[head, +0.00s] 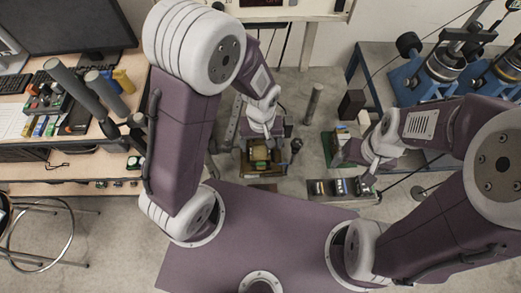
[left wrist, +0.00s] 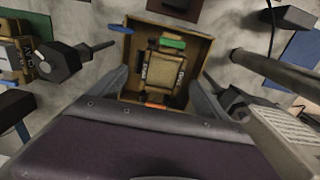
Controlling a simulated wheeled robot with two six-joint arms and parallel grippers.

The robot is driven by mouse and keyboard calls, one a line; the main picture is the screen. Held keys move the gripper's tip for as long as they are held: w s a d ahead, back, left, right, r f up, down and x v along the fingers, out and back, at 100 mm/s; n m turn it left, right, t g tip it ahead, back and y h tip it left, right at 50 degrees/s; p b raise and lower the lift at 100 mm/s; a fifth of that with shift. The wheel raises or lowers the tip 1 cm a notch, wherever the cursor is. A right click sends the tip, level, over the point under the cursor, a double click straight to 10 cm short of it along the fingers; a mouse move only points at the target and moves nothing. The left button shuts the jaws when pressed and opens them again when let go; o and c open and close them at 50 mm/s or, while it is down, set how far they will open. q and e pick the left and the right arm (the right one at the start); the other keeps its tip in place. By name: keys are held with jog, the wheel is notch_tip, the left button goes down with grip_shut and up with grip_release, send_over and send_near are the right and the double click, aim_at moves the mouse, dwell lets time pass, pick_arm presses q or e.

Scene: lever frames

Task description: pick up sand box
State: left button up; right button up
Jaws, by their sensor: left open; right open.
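An open brown box (left wrist: 135,42), which I take for the sand box, lies on the floor below my left gripper in the left wrist view. A tan block-like thing (left wrist: 163,72) sits inside, with a green piece and an orange piece beside it. In the head view the box (head: 261,170) is partly hidden by my left arm. My left gripper (head: 262,138) is open above it; its fingers show on either side of the box's near part in the left wrist view, with no clear contact. My right gripper (head: 356,165) is open and apart, to the right.
A desk (head: 70,170) with a monitor and tools stands at left. A blue-grey bench (head: 375,60) with equipment is at right. A small tray with metal cylinders (head: 340,188) lies below my right gripper. A grey post (head: 313,103) stands near the box. Floor is bare between them.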

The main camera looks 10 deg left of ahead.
aim_at(260, 151)
pick_arm(q)
jog(key=f, duration=0.4)
jog(key=shift+s+a, duration=0.2)
grip_shut()
jog(key=shift+w, duration=0.1)
notch_tip(260, 151, up, 10)
dwell(0.4)
